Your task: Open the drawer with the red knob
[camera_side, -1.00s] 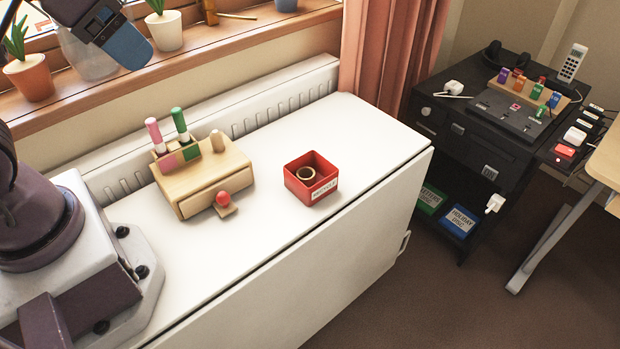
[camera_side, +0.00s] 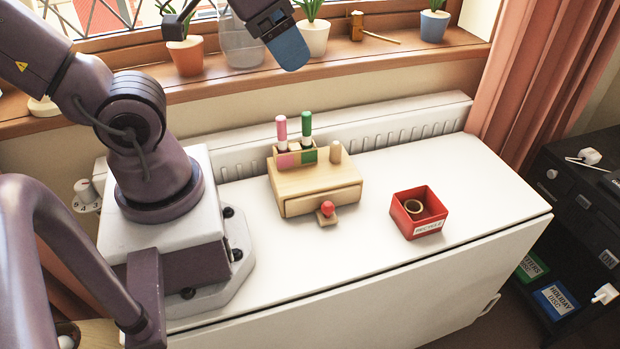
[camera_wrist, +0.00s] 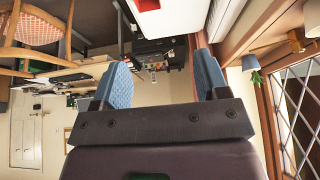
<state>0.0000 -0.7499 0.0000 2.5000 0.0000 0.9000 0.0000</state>
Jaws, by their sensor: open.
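A small light-wood box (camera_side: 296,181) stands on the white top, with one drawer (camera_side: 322,201) in its front. The drawer looks shut or nearly so. A red knob (camera_side: 327,208) sits at its front on a small wooden piece. A pink-capped marker (camera_side: 281,131) and a green-capped marker (camera_side: 306,128) stand in a holder at the box's back, beside a wooden peg (camera_side: 336,152). My gripper (camera_side: 292,52) is high above and behind the box, near the window sill, apart from it. In the wrist view its blue fingers (camera_wrist: 166,86) are spread with nothing between them.
A red open tray (camera_side: 432,199) holding a ring (camera_side: 413,206) stands right of the box. A ribbed white radiator (camera_side: 390,135) runs behind. Potted plants (camera_side: 313,36) line the sill (camera_side: 370,60) near my gripper. The white top (camera_side: 350,245) is clear in front.

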